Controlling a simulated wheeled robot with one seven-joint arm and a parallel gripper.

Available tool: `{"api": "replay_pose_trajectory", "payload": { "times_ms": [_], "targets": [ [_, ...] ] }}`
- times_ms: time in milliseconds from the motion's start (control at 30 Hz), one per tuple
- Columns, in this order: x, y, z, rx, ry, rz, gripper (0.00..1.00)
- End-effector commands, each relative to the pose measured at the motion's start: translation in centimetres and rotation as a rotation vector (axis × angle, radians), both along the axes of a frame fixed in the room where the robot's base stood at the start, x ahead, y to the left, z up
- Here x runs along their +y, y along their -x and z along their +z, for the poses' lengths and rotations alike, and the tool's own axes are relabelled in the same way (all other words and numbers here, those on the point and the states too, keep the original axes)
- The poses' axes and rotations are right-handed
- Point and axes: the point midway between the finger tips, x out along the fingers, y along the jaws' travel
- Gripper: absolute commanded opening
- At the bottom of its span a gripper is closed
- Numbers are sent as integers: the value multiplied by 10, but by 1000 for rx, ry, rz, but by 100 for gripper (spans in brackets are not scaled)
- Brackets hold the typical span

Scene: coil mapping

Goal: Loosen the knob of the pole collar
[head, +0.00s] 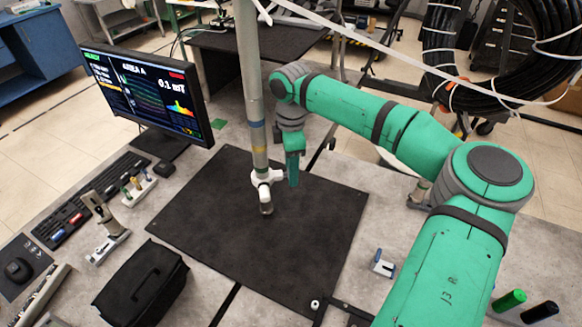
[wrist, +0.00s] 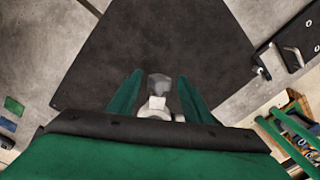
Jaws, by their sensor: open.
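The pole (head: 254,100) is a pale metal tube standing upright over the black mat, with blue and yellow bands low down. My gripper (head: 293,178) points down just right of the collar. In the wrist view, the open green fingers (wrist: 160,94) appear on either side of the white collar parts (wrist: 157,108) and the grey end (wrist: 159,84). Contact cannot be told.
The black mat (head: 200,215) is mostly bare. A monitor (head: 145,90) and keyboard (head: 95,200) stand left, a black case (head: 142,283) at front left. A small white-and-blue fixture (head: 383,264) sits right of the mat. A black cable coil (head: 445,40) hangs behind.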

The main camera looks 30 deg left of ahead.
Motion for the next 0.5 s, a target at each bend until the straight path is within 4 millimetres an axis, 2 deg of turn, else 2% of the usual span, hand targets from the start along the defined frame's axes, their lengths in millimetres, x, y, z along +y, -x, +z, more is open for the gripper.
{"api": "replay_pose_trajectory", "payload": {
  "times_ms": [133, 167, 300, 333, 500],
  "targets": [
    [0, 0, 0, 0, 0, -1, 45],
    [-1, 0, 0, 0, 0, -1, 41],
    [-1, -1, 0, 0, 0, -2, 7],
    [-1, -1, 0, 0, 0, -2, 4],
    [-1, 0, 0, -2, 0, -1, 4]
  ]
}}
